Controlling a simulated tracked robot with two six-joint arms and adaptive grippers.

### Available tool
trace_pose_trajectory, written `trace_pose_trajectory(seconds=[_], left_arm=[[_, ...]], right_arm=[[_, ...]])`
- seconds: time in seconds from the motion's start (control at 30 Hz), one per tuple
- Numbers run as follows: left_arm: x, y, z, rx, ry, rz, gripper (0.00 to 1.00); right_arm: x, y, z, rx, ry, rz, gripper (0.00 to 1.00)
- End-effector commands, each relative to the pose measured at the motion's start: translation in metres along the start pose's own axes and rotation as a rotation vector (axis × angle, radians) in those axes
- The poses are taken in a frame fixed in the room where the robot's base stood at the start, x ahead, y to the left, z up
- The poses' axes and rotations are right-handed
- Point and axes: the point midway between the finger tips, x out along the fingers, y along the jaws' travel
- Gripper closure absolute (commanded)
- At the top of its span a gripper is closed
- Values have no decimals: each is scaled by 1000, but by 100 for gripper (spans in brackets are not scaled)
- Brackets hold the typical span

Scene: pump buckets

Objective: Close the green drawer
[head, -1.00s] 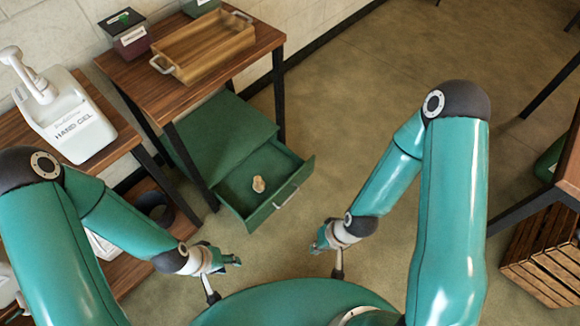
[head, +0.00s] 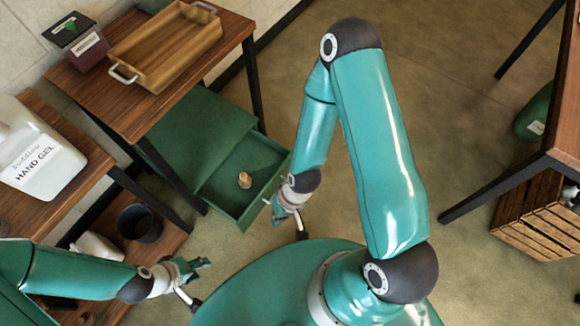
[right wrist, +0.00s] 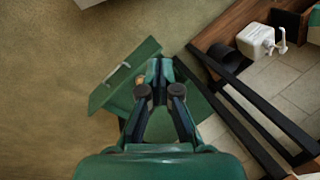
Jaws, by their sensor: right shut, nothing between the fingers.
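The green drawer (head: 224,196) is pulled out of its green cabinet (head: 200,122) under the wooden table. A small tan object (head: 245,180) lies inside it. My right gripper (head: 276,214) is at the outer side of the drawer front, partly covering it; I cannot tell if it touches. In the right wrist view the drawer front (right wrist: 112,90) shows beyond my shut, empty right fingers (right wrist: 160,92). My left gripper (head: 198,266) is low and left of the drawer, apart from it; its opening is unclear.
A wooden tray (head: 165,50) and a dark box (head: 76,38) stand on the table above. A hand gel bottle (head: 38,160) is on the left table. A wooden crate (head: 545,225) stands at the right. The floor beyond the drawer is clear.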

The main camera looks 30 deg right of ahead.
Motion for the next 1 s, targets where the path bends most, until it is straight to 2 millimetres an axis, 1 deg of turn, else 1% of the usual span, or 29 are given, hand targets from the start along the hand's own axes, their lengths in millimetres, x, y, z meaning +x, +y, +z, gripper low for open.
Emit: trace_pose_trajectory(seconds=[0.03, 0.07, 0.17, 0.2, 0.27, 0.3, 0.37, 0.4, 0.47, 0.5, 0.57, 0.6, 0.67, 0.7, 0.77, 0.8, 0.9, 1.0], left_arm=[[12, -4, 0, 0, 0, 0, 60], [18, -6, 0, 0, 0, 0, 60], [44, -16, 0, 0, 0, 0, 60], [58, -21, 0, 0, 0, 0, 60], [80, -29, 0, -1, 0, 0, 60], [95, -34, 0, 0, 0, 0, 60], [119, -43, -1, 0, 0, 0, 60], [135, -49, -1, 0, -1, 0, 60], [159, -57, -1, -1, -1, 0, 60], [174, -63, -1, -1, -1, 0, 60], [197, -71, -1, -1, -1, 0, 60], [212, -76, -1, 0, 0, 0, 60], [232, -84, -1, 0, 0, 0, 60], [245, -88, -1, 0, 0, 0, 60], [261, -94, -2, 0, 0, 0, 60], [270, -98, -2, 0, 0, 0, 60], [288, -104, -2, 0, 0, 0, 60], [297, -107, -2, 0, 0, 0, 60]], right_arm=[[18, 7, 0, 46, -16, 8, 100], [29, 9, 0, 85, -31, 14, 100], [72, 36, -1, 257, -108, 32, 100], [92, 48, -2, 350, -148, 32, 100], [126, 68, -4, 508, -217, 25, 100], [150, 79, -6, 618, -268, 0, 100], [185, 90, -15, 821, -335, -76, 100], [208, 98, -23, 950, -380, -132, 100], [238, 109, -40, 1139, -439, -239, 100], [257, 118, -56, 1255, -471, -327, 100], [281, 135, -83, 1420, -502, -481, 100], [295, 149, -104, 1515, -512, -597, 100], [309, 176, -135, 1636, -508, -782, 100], [316, 197, -154, 1697, -496, -908, 100], [320, 230, -178, 1764, -461, -1090, 100], [321, 252, -190, 1793, -432, -1204, 100], [317, 302, -209, 1822, -352, -1437, 100], [309, 335, -216, 1816, -288, -1589, 100]])
